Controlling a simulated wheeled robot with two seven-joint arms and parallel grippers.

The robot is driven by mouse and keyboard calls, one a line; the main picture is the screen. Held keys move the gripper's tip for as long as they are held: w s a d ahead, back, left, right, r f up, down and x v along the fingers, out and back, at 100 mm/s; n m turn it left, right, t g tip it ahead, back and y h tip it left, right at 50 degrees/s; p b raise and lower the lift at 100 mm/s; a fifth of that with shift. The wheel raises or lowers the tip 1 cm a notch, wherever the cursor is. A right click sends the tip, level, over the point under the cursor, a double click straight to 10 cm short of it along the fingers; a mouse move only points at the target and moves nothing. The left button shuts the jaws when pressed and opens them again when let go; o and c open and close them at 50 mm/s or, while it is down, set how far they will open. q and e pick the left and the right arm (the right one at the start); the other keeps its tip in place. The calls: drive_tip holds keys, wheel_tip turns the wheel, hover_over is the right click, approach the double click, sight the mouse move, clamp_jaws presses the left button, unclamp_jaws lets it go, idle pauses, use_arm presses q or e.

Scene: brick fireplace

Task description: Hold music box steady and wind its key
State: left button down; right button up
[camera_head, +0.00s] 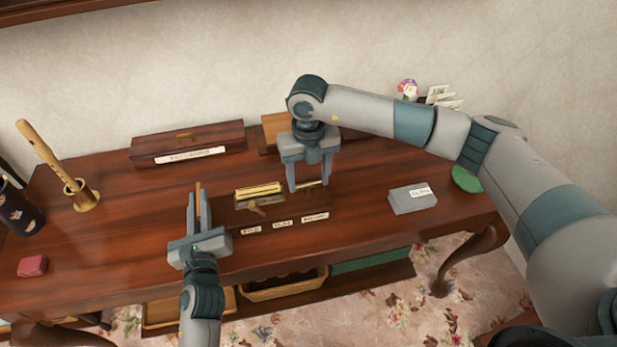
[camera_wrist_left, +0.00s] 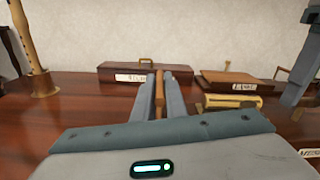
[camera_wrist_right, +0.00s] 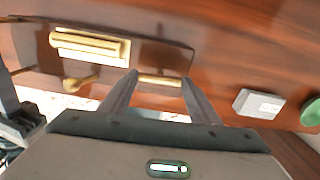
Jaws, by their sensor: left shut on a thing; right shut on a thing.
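The music box (camera_head: 285,215) is a dark wooden base on the table with a brass cylinder (camera_head: 260,191) on top; it also shows in the right wrist view (camera_wrist_right: 150,58). A brass piece with a rounded end, seemingly the key (camera_wrist_right: 82,81), sticks out at its front. My right gripper (camera_head: 310,186) points down at the box's right part, its fingers at both ends of a short brass bar (camera_wrist_right: 160,80). My left gripper (camera_head: 199,200), left of the box, is shut on a slim orange-brown wooden piece (camera_wrist_left: 159,92). Whether that piece joins the box I cannot tell.
A long dark case (camera_head: 187,145) and another wooden box (camera_head: 275,131) stand behind. A flute on a brass stand (camera_head: 83,195), a dark cup (camera_head: 18,212) and a red block (camera_head: 33,266) are left. A grey box (camera_head: 412,198) and a green object (camera_head: 467,179) are right.

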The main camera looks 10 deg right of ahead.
sight(308, 183)
drive_tip(key=o, duration=1)
drive_tip(key=shift+o, duration=0.2)
wheel_tip(308, 183, up, 12)
use_arm(q)
drive_tip(key=c, duration=1.7)
unclamp_jaws()
drive_tip(key=shift+s, duration=0.15)
drive_tip(key=s, duration=1.1)
drive_tip(key=shift+s, duration=0.4)
